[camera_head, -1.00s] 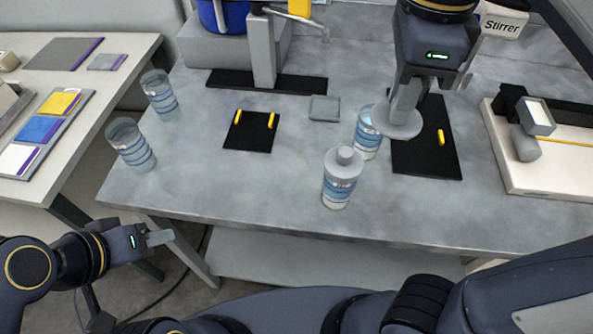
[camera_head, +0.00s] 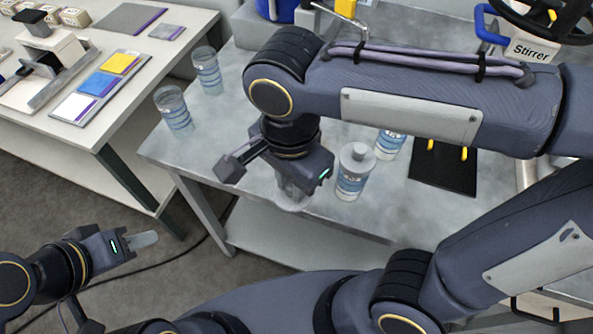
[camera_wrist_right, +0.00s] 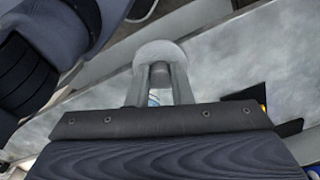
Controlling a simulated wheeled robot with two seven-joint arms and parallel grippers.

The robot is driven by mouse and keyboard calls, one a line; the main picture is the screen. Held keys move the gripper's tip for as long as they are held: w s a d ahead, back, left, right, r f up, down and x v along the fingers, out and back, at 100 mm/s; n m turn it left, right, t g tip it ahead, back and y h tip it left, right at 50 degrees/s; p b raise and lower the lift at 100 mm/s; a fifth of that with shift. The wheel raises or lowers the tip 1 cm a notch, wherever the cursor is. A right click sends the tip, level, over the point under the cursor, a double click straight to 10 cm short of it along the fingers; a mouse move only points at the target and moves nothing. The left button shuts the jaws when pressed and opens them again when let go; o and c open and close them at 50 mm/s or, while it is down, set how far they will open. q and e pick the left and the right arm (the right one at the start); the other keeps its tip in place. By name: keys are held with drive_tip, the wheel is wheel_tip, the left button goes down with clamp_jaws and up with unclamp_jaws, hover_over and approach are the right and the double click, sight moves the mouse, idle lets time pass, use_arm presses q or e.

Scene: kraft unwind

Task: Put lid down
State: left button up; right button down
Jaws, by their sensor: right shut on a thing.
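My right gripper (camera_head: 288,188) is shut on a grey round lid (camera_head: 290,203), held near the table's front edge, left of a lidded jar. The right wrist view shows the lid (camera_wrist_right: 160,52) at the tips of the gripper's fingers (camera_wrist_right: 165,85). The lidded jar (camera_head: 351,183) stands upright with a grey knobbed lid on it. Another clear jar with blue bands (camera_head: 388,148) stands behind it, its top partly hidden by my right arm. My left gripper (camera_head: 143,240) hangs in front of the table; its finger gap cannot be made out.
Two clear banded jars (camera_head: 206,72) (camera_head: 173,110) stand at the table's left end. A black mat (camera_head: 443,170) with yellow pegs lies to the right. My right arm hides much of the grey table (camera_head: 225,135). A side table (camera_head: 155,70) with coloured cards stands left.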

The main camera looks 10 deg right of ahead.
drive_tip(key=w+d+f, duration=0.1)
drive_tip(key=w+f, duration=0.1)
drive_tip(key=w+d+f, duration=0.1)
drive_tip(key=w+f, duration=0.1)
drive_tip(key=w, duration=0.1)
drive_tip(key=w+d+f, duration=0.1)
drive_tip(key=w+f, duration=0.1)
drive_tip(key=f, duration=0.1)
drive_tip(key=shift+w+d, duration=0.1)
drive_tip(key=shift+w, duration=0.1)
drive_tip(key=shift+w+f, duration=0.2)
drive_tip(key=shift+f, duration=1.55)
drive_tip(key=shift+f+b, duration=0.25)
drive_tip(key=shift+b, duration=0.15)
drive_tip(key=c, duration=1.3)
unclamp_jaws()
drive_tip(key=shift+r, duration=0.1)
